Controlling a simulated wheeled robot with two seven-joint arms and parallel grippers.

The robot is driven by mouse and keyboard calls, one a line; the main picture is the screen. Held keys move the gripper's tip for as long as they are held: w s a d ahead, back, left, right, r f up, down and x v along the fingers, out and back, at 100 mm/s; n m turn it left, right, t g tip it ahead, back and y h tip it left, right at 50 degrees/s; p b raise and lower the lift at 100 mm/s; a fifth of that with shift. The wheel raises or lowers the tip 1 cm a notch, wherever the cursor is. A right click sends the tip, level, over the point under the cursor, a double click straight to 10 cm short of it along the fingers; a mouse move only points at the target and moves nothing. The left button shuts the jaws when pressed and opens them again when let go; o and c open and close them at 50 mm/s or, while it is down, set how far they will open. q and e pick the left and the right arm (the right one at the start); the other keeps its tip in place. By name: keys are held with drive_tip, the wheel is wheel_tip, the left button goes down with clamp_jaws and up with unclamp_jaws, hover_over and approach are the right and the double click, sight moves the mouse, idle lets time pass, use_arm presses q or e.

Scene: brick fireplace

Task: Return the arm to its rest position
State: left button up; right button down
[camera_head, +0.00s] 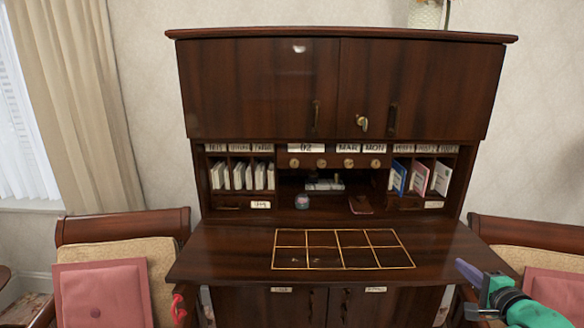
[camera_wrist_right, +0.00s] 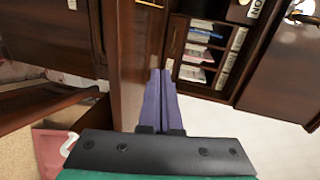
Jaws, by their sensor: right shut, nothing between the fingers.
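My right gripper (camera_head: 463,265) is at the lower right of the head view, beside the right front corner of the desk top (camera_head: 220,262). Its purple fingers point up and left. In the right wrist view the two purple fingers (camera_wrist_right: 160,76) lie side by side, shut, with nothing between them. The edge of the dark wooden desk runs close behind them in that view. No left gripper shows in the head view.
Chairs with pink cushions stand left (camera_head: 104,295) and right (camera_head: 556,290) of the desk; the right one is close to my right arm. The desk top with its yellow grid (camera_head: 340,248) is clear. Cards (camera_head: 420,177) and envelopes (camera_head: 242,175) fill the cubbies.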

drive_tip(key=s+a+f+n+g, duration=0.3)
drive_tip(key=s+a+f+n, duration=0.15)
drive_tip(key=f, duration=0.25)
drive_tip(key=s+a+f+n+g, duration=0.2)
drive_tip(key=s+a+f+n, duration=0.15)
drive_tip(key=a+f, duration=0.25)
drive_tip(key=s+a+f+n+g, duration=0.35)
drive_tip(key=s+n, duration=0.25)
drive_tip(key=s, duration=0.3)
drive_tip(key=s+a+f+n+g, duration=0.25)
drive_tip(key=s+a+n, duration=0.25)
drive_tip(key=s, duration=0.4)
drive_tip(key=s+f+g, duration=0.1)
drive_tip(key=s+f, duration=0.1)
drive_tip(key=f, duration=1)
drive_tip(key=s+f+g, duration=0.1)
drive_tip(key=s+f, duration=0.1)
drive_tip(key=f, duration=1)
use_arm(q)
drive_tip(key=shift+w, duration=0.9)
use_arm(e)
drive_tip(key=s+d+f+n+g, duration=0.1)
drive_tip(key=s+d+f, duration=0.1)
drive_tip(key=s+f, duration=1.1)
drive_tip(key=shift+s+d, duration=0.25)
drive_tip(key=shift+s, duration=1)
